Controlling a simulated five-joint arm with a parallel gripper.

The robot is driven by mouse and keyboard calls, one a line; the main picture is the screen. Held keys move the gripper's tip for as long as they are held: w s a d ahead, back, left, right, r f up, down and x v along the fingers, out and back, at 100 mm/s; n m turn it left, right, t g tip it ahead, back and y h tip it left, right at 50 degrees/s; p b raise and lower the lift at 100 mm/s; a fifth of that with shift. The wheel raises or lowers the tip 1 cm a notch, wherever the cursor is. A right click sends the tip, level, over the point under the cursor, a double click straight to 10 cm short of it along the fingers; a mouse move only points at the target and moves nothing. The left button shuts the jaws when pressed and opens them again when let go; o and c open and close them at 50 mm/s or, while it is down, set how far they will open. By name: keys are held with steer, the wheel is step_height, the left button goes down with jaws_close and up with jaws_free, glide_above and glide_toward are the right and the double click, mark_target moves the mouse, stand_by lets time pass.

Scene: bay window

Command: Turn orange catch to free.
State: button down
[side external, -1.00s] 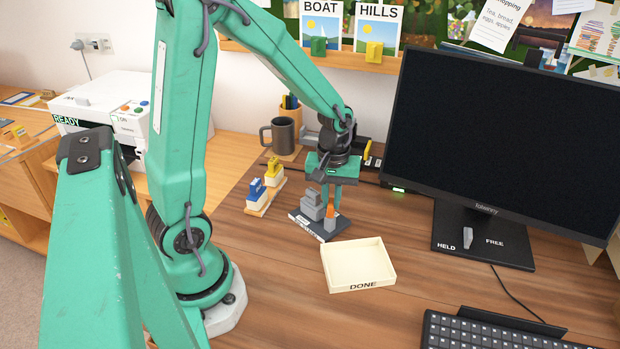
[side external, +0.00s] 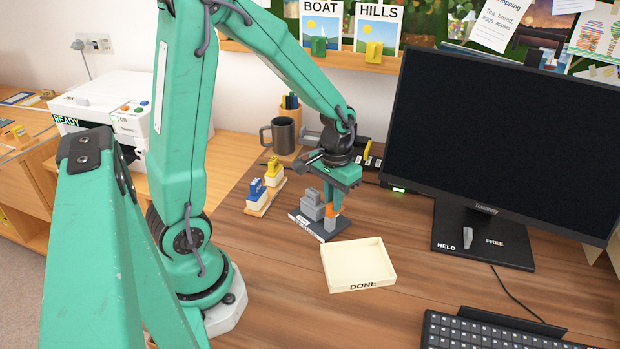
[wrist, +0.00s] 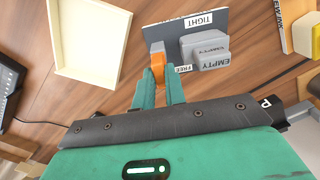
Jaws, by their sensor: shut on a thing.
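The orange catch (side external: 331,211) stands at the right end of a dark board (side external: 306,226) on the wooden desk. In the wrist view the catch (wrist: 157,58) shows between my green fingertips. My gripper (wrist: 158,82) is shut on it, pointing down from above. The board (wrist: 160,33) carries a TIGHT label (wrist: 198,20) along one edge and a FREE label (wrist: 184,69) close to the catch. Grey blocks marked EMPTY (wrist: 207,55) stand on the board beside the catch. The fingers partly cover the catch, so its exact angle is hard to tell.
A cream tray marked DONE (side external: 358,286) lies just in front of the board. A dark mug (side external: 282,134) is behind, and a monitor (side external: 490,140) stands to the right.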

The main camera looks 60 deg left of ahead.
stand_by(0.3)
steer(key=c, duration=1.4)
jaws_free()
steer(key=shift+c, duration=0.2)
steer(key=shift+r, duration=3.9)
steer(key=shift+s+d+r, duration=0.15)
steer(key=shift+d+r, duration=0.1)
steer(key=shift+r, duration=0.15)
steer(key=s+d+r+m+t, duration=0.3)
steer(key=s+d+r+t, duration=0.2)
steer(key=s+r, duration=0.3)
steer(key=shift+s+d+r+t, duration=0.25)
steer(key=shift+s+d, duration=0.2)
steer(key=shift+s, duration=0.45)
